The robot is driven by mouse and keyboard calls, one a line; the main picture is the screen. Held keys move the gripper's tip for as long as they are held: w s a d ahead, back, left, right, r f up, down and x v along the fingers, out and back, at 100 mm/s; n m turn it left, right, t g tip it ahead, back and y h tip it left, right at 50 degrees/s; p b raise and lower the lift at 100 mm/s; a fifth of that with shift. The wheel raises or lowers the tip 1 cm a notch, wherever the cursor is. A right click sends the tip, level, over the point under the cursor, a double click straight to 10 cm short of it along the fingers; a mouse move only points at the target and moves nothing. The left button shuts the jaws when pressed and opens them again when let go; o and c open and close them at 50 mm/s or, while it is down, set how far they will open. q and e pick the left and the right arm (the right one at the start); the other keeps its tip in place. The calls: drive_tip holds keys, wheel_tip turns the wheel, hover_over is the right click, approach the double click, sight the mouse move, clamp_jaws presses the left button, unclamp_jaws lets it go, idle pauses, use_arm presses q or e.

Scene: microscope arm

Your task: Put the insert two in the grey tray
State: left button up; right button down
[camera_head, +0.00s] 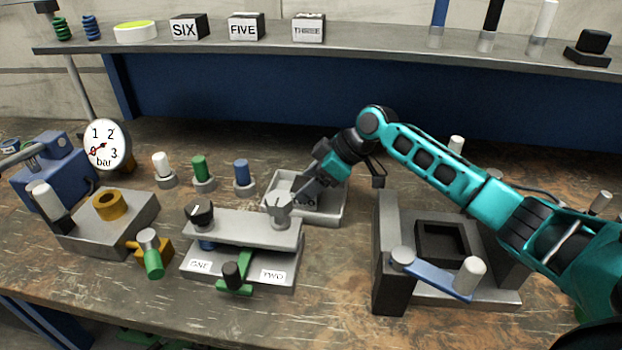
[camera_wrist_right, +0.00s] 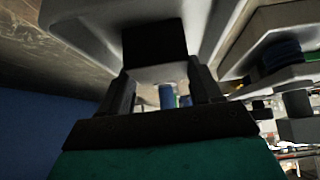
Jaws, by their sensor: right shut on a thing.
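The grey tray (camera_head: 336,213) is a shallow open box in the middle of the bench. My right gripper (camera_head: 302,190) reaches down into it from the upper right. A block with a partly covered label (camera_head: 306,202), seemingly insert two, is at its fingertips, inside the tray outline. In the right wrist view my fingers (camera_wrist_right: 163,88) are shut on a dark block (camera_wrist_right: 154,42) with the pale tray wall (camera_wrist_right: 215,30) close by. Whether the block touches the tray floor is hidden. My left gripper is not in view.
A grey two-level fixture (camera_head: 240,228) with ONE and TWO labels stands directly front-left of the tray. A grey fixture with a dark square recess (camera_head: 440,242) stands to the right. Blocks SIX (camera_head: 188,27), FIVE (camera_head: 246,27) and THREE (camera_head: 308,28) sit on the shelf.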

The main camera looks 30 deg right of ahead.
drive_tip(key=shift+c, duration=1)
unclamp_jaws()
drive_tip(key=shift+r, duration=0.15)
drive_tip(key=v, duration=1.2)
drive_tip(key=shift+s, duration=0.1)
